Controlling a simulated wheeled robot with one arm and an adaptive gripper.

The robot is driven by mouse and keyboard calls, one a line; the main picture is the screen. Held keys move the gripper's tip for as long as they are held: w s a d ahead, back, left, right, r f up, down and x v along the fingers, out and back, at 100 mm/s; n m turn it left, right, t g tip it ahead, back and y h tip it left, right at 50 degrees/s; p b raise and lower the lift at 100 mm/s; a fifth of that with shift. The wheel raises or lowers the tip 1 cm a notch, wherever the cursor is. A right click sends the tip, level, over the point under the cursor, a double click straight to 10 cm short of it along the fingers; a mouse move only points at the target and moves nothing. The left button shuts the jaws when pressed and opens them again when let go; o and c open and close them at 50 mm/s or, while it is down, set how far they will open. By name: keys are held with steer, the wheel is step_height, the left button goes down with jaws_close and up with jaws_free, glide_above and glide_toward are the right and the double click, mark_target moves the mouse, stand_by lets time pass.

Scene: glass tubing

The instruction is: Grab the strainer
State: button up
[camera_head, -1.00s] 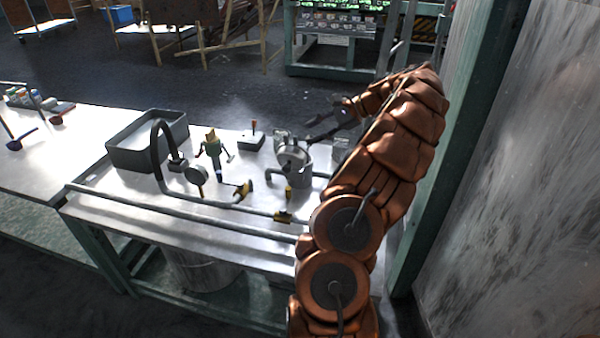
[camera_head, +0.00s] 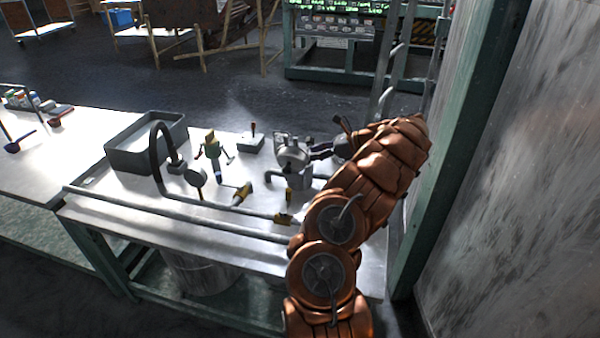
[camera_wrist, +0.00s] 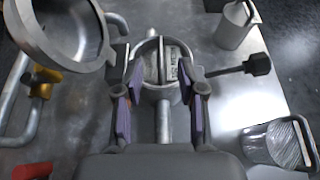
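My gripper (camera_wrist: 160,78) is open in the wrist view, its purple-padded fingers spread on either side of a round grey metal fitting. This fitting (camera_wrist: 150,57) has a ring rim, a lettered plate across it and a pipe-like stem running toward me. It is probably the strainer, but I cannot be sure. I cannot tell whether the fingers touch it. In the head view my gripper (camera_head: 318,152) is at the right side of a grey metal piece (camera_head: 292,155) on the bench; my arm hides part of this area.
A large metal bowl (camera_wrist: 78,35) is close at the upper left of the wrist view. A dark-knobbed rod (camera_wrist: 255,65), a metal cup (camera_wrist: 236,27) and a clear-topped container (camera_wrist: 278,146) are on the right. A grey tray (camera_head: 135,158) and curved pipes occupy the bench's left.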

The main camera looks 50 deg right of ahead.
mark_target(302, 157)
steer(key=x, duration=0.5)
steer(key=shift+s+f, duration=0.1)
jaws_close()
stand_by(0.6)
